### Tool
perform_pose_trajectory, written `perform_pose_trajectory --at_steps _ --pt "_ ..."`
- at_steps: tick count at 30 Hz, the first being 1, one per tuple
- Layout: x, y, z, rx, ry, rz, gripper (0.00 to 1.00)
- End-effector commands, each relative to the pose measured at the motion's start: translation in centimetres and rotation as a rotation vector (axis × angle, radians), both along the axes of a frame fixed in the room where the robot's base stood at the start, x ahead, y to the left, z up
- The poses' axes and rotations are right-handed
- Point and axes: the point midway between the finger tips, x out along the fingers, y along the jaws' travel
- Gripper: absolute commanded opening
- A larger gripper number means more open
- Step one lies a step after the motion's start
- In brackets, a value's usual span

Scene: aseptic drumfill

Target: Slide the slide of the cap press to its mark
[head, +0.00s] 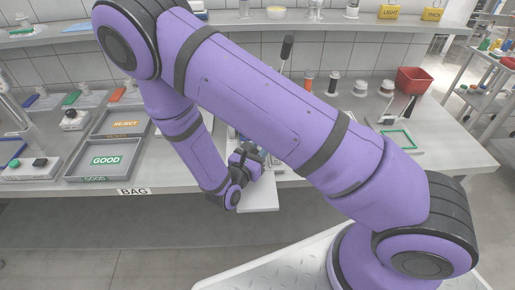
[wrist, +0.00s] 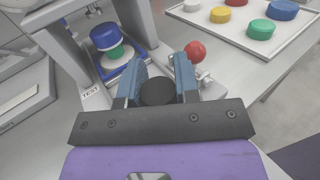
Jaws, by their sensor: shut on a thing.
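The cap press shows in the wrist view as a grey frame (wrist: 143,25) at the upper left. Its blue-edged slide (wrist: 134,52) lies at the foot of the frame. A green piece with a blue cap (wrist: 104,37) stands on it, under the press head. My gripper (wrist: 159,72) has its two blue fingers shut on a round black knob (wrist: 157,92) in front of the slide. The join between knob and slide is hidden by the fingers. In the head view my gripper (head: 246,158) is at the bench edge, partly behind my arm.
A red ball (wrist: 195,52) on a metal lever is close right of my fingers. A tray (wrist: 250,46) of coloured caps lies at the upper right. In the head view, a GOOD tray (head: 95,172) and a REJECT tray (head: 114,133) are on the left.

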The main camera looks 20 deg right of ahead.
Motion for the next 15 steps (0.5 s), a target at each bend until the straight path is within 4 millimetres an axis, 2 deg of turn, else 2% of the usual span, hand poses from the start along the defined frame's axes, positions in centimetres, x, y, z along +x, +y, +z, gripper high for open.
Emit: perform_pose_trajectory --at_steps 1,3,4,15 --pt "0.02 0.03 0.00 0.000 0.000 0.001 0.34" --pt "0.03 0.03 0.00 0.000 0.000 0.001 0.50" --pt "0.03 0.03 0.00 0.000 0.000 0.001 0.55" --pt "-0.29 0.53 -0.01 0.000 0.000 0.003 0.55"
